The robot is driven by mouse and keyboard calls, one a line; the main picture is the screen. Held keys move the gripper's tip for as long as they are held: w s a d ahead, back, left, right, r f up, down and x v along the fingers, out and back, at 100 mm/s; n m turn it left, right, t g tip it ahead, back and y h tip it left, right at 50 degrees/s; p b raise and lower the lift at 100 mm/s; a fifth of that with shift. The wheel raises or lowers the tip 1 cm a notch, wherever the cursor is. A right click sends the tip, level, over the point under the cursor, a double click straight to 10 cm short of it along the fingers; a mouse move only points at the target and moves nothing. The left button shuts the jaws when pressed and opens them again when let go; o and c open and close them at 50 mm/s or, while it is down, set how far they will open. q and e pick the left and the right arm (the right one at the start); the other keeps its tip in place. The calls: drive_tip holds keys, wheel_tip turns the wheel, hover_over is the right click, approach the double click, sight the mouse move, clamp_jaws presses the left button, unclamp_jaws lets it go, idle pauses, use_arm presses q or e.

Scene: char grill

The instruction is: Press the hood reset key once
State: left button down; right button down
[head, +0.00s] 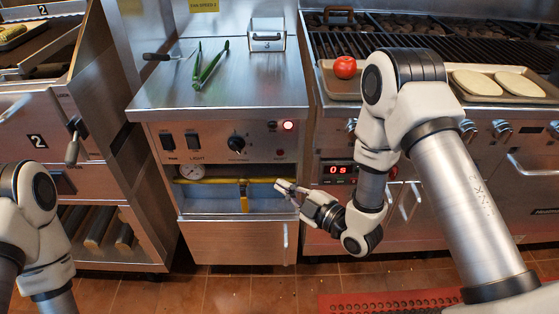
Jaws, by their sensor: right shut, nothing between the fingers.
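The steel control panel (215,128) on the front of the middle cabinet carries a small reset key (280,152) at its right, with a label too small to read surely. A lit red lamp (289,126) sits above it.
Green tongs (208,66) and a small steel box (267,36) lie on the counter. A yellow pipe (220,181) and gauge (192,172) sit below the panel.

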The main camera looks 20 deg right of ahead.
sight(280, 153)
drive_tip(key=w+d, duration=0.2)
drive_tip(key=w, duration=0.6)
drive_tip(key=shift+w, duration=0.25)
drive_tip(key=shift+w+b, duration=0.1)
drive_tip(key=shift+b, duration=0.2)
idle(1.1)
drive_tip(key=shift+w+d, duration=0.1)
drive_tip(key=shift+w, duration=0.2)
drive_tip(key=shift+w+d, duration=0.1)
drive_tip(key=shift+w, duration=0.25)
idle(0.5)
idle(0.3)
drive_tip(key=shift+s+a, duration=0.25)
drive_tip(key=shift+s, duration=0.5)
